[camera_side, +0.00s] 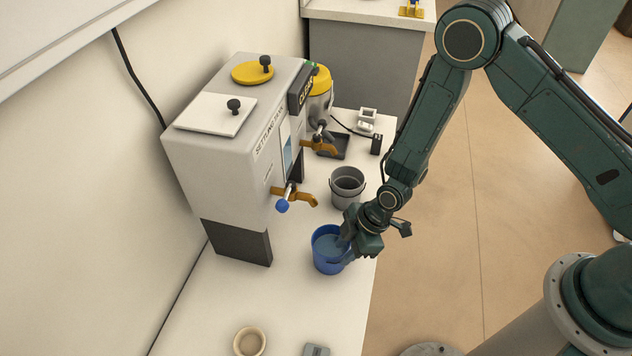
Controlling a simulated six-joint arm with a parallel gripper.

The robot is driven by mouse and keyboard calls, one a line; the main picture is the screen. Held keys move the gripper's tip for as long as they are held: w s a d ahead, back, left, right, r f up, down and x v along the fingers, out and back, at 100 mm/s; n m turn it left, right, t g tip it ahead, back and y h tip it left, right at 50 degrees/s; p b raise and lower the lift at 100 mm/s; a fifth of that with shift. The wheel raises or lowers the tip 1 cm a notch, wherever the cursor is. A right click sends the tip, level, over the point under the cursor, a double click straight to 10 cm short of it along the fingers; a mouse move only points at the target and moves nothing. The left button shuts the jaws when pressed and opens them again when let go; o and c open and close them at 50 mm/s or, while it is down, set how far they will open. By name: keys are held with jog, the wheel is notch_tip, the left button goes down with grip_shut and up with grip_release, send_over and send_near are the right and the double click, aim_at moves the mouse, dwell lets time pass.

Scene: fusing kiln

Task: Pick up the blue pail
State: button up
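The blue pail (323,262) stands upright on the white bench, in front of the settling tank's lower tap. Its inside looks blue-grey. My gripper (345,250) is at the pail's right side, with its fingers low over the right rim and wall. My wrist hides part of that rim. I cannot tell whether the fingers touch the pail or how far apart they are.
The white settling tank (215,165) stands left, with orange taps (300,197) jutting toward the pail. A grey bucket (347,187) stands close behind the pail. A beige ring-shaped dish (249,341) and a small grey object (316,350) lie in front. The bench's right edge is near.

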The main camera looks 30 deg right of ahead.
aim_at(327, 268)
jog(key=shift+w+a+f, duration=0.1)
jog(key=shift+a+f, duration=0.05)
jog(key=shift+f, duration=0.2)
jog(key=shift+x, duration=2.55)
jog(key=shift+a, duration=0.15)
jog(key=shift+c, duration=0.4)
jog(key=shift+r, duration=0.1)
grip_shut()
